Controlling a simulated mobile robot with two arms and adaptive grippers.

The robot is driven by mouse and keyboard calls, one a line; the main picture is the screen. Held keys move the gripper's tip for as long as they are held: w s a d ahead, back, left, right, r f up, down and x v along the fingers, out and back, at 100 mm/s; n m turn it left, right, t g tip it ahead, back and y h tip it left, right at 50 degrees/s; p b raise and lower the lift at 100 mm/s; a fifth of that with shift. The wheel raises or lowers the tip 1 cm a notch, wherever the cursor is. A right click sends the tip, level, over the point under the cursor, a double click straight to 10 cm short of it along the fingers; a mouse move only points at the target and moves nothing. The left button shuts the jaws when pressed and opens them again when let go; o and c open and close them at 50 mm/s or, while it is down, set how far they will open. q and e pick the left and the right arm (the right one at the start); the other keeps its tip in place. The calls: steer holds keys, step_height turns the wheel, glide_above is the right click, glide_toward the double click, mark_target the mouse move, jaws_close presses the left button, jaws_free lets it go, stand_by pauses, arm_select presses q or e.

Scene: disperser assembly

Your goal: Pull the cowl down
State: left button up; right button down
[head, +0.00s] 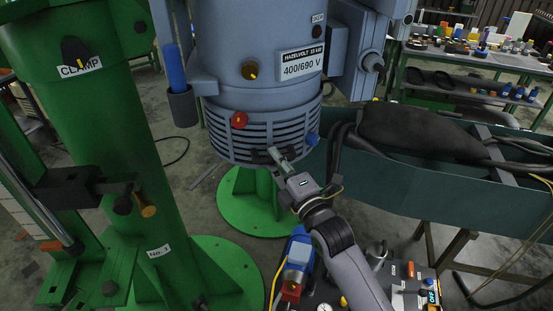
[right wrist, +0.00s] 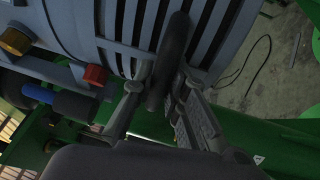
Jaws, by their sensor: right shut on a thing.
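The grey slatted cowl (head: 228,142) forms the lower end of the upright grey motor (head: 230,50). No clear gap shows between them. A red knob (head: 239,120) and a blue knob (head: 312,140) sit on its sides. My right gripper (head: 267,156) reaches up to the cowl's lower front. In the right wrist view, its fingers (right wrist: 158,92) close around a dark rounded handle (right wrist: 177,45) in front of the cowl's slats (right wrist: 205,45). The red knob also shows there (right wrist: 94,75). My left gripper is not in view.
A green column (head: 95,130) stands close on the left, with a dark clamp block (head: 70,187). A green round base (head: 250,205) lies below the cowl. A teal trough (head: 440,180) with cables and a black bag (head: 420,128) is on the right. Floor shows below.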

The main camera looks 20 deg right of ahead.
steer(key=shift+r, duration=0.1)
stand_by(0.3)
step_height(320, 180, down, 9)
steer(key=b, duration=0.5)
steer(key=shift+f+b, duration=0.2)
steer(key=shift+b, duration=0.15)
steer(key=c, duration=1.6)
jaws_free()
steer(key=shift+o, duration=0.2)
steer(key=v, duration=1.2)
